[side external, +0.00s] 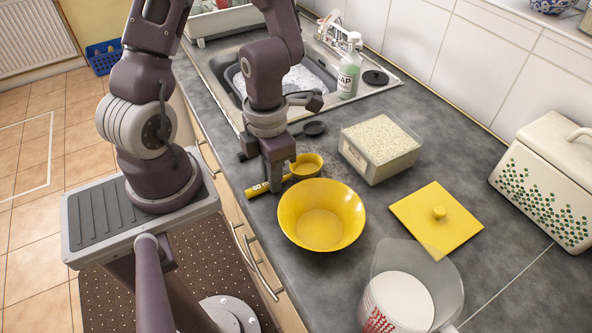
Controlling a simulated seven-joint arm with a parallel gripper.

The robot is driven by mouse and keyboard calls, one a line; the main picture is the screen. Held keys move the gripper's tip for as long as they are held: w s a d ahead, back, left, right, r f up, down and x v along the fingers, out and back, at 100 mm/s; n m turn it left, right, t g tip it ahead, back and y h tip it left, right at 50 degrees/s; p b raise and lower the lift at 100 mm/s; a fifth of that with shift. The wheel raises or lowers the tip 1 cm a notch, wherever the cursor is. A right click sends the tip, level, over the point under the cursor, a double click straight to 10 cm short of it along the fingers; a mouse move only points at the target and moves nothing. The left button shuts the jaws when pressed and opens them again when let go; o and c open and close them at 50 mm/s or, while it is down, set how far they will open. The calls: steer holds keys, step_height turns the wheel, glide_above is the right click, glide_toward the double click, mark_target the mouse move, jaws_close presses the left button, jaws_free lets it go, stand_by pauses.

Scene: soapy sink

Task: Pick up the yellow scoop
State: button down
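The yellow scoop (307,166) is on the grey counter near its front edge, behind a yellow bowl. Its round cup points right, and its handle (258,188), marked with black print, points left toward the edge. My gripper (275,183) points down over the handle. A finger crosses in front of the handle, with handle showing on both sides of it. The other finger is hidden, so I cannot tell whether the fingers are closed on the handle. The scoop looks to be at counter level.
The yellow bowl (321,214) stands close in front of the scoop. A grain-filled clear container (380,150) is to the right, with a yellow lid (437,219) beyond. A measuring jug (410,290) stands nearest.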

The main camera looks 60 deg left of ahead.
steer(key=shift+r, duration=0.1)
step_height(320, 180, up, 18)
stand_by(0.7)
stand_by(1.2)
